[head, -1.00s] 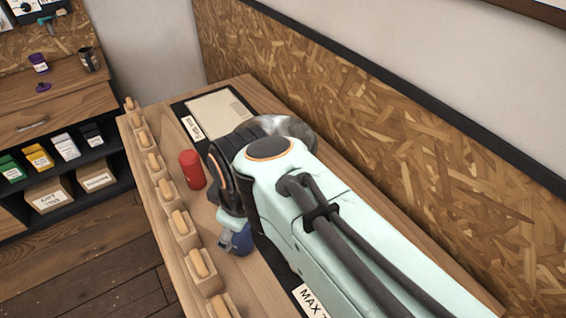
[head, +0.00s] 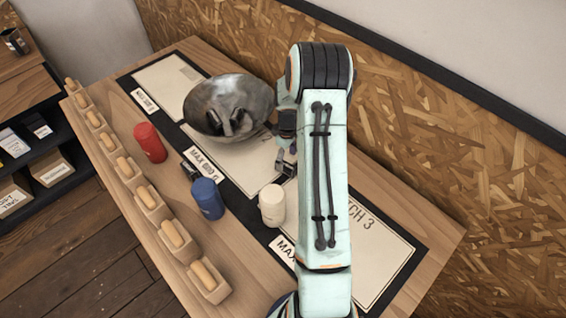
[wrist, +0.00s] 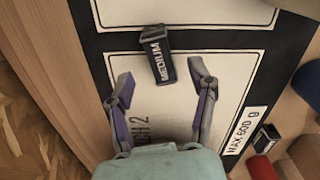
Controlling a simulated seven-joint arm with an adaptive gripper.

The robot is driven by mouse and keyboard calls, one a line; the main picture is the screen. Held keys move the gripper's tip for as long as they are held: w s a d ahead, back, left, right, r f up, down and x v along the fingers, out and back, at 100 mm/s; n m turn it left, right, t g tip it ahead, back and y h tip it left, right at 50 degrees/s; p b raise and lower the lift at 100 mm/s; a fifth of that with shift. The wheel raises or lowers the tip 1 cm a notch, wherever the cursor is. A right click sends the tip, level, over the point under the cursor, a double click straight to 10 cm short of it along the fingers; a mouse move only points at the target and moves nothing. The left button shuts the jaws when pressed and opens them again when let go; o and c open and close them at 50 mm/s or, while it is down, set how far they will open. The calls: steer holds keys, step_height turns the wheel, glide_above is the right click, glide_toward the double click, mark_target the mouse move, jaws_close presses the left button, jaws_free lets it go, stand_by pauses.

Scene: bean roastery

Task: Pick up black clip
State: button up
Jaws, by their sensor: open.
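The black clip (wrist: 158,58), with "MEDIUM" in white letters, lies across the dark strip at the upper edge of the BATCH 2 card (wrist: 150,112) in the wrist view. My gripper (wrist: 160,82) is open there, one finger on either side. The clip sits midway between the finger lines, near and slightly beyond the fingertips, and nothing is held.
A metal bowl (head: 203,97) with dark shapes in it stands on the mat. Red (head: 150,142), blue (head: 207,198) and white (head: 272,204) canisters stand nearby, with a small black object (head: 190,170). Wooden blocks (head: 148,202) line the front edge; a chipboard wall (head: 430,90) rises behind.

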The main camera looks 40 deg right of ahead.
mark_target(286, 165)
steer(key=shift+f, duration=1.95)
steer(key=c, duration=0.9)
